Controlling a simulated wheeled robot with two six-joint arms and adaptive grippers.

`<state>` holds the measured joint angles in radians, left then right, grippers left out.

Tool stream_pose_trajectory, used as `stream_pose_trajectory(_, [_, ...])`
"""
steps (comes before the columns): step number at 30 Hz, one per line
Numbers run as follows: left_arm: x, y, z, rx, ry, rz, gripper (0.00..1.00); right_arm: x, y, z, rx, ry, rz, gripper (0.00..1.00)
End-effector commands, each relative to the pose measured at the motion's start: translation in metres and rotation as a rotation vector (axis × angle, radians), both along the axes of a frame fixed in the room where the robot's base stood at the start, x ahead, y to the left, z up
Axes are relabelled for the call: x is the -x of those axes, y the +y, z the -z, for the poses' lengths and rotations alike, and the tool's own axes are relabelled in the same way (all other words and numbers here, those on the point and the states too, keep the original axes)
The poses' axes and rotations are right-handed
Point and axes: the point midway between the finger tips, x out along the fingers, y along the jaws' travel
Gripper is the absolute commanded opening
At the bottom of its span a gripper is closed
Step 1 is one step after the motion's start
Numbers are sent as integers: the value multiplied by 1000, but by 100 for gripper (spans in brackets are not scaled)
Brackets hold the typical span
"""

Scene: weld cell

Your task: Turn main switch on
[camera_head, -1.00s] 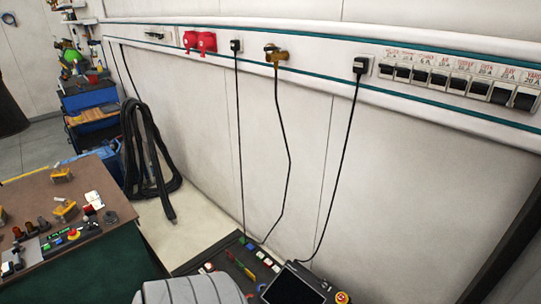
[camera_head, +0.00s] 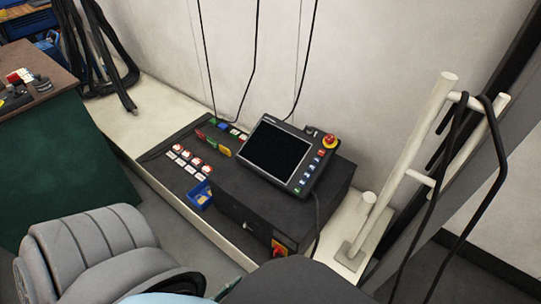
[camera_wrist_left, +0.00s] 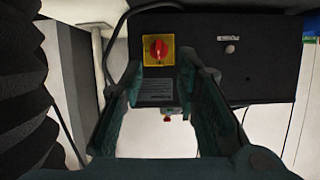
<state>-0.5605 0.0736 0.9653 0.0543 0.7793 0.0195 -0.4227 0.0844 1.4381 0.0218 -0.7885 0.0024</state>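The main switch, a red rotary knob on a yellow square plate, is on the front face of the black control box, near its right end in the head view (camera_head: 279,248). In the left wrist view, the main switch (camera_wrist_left: 157,49) shows whole, with its red handle roughly upright in the picture. My left gripper (camera_wrist_left: 162,66) is open and empty. Its two dark green fingers point at the box face, with the switch between their tips in the picture; I see no contact. In the head view my arm parts hide the left gripper. My right gripper is in neither view.
The box carries a tilted screen (camera_head: 276,150), a red emergency stop (camera_head: 330,142) and several buttons. A white post (camera_head: 405,165) with hanging cables stands to the right. A green-sided table (camera_head: 60,165) stands left.

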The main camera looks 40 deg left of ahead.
Motion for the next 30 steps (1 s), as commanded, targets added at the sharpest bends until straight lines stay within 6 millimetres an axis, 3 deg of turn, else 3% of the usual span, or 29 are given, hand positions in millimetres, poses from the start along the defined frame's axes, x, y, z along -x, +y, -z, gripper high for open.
stream_pose_trajectory(1, [-1, -1, 39, 4, -83, 1, 29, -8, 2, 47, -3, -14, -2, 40])
stream_pose_trajectory(6, [-2, -3, 38, 12, -313, 2, 29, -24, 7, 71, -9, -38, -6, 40])
stream_pose_trajectory(10, [-2, -3, 28, 15, -382, 2, 29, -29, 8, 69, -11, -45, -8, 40])
stream_pose_trajectory(14, [-18, -3, 22, 15, -392, 2, 29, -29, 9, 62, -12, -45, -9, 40])
stream_pose_trajectory(24, [-113, -1, 23, 16, -391, 2, 29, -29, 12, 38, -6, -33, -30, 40])
stream_pose_trajectory(30, [-141, 0, 23, 16, -387, 2, 29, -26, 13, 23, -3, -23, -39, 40])
